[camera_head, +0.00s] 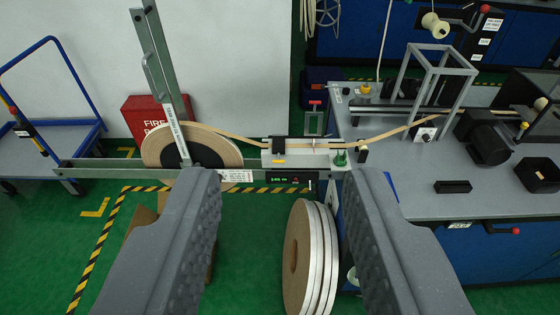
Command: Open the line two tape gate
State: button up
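A long grey metal bar, which looks like the tape gate (164,85), stands tilted in front of the tape reel (218,150) at the left. A small grey handle (152,76) sticks out from its left side, and a white label (176,130) is on its lower part. I cannot read which line it is. The bar's lower end meets the horizontal rail (110,173). My gripper (286,178) is open and empty, its two dark fingers wide apart in the foreground. The handle is beyond the left finger, up and to the left, and nothing touches it.
Tape runs right from the reel through a guide unit (290,155) with a small display to a workbench (410,180) holding machines. Several spare reels (310,260) stand on the floor between my fingers. A red fire box (150,112) and a blue cart (60,140) are at left.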

aim_at(278, 140)
jog(key=z, duration=1.65)
jog(key=k, duration=0.7)
jog(key=u, duration=0.65)
jog(key=i, duration=1)
jog(key=z, duration=0.05)
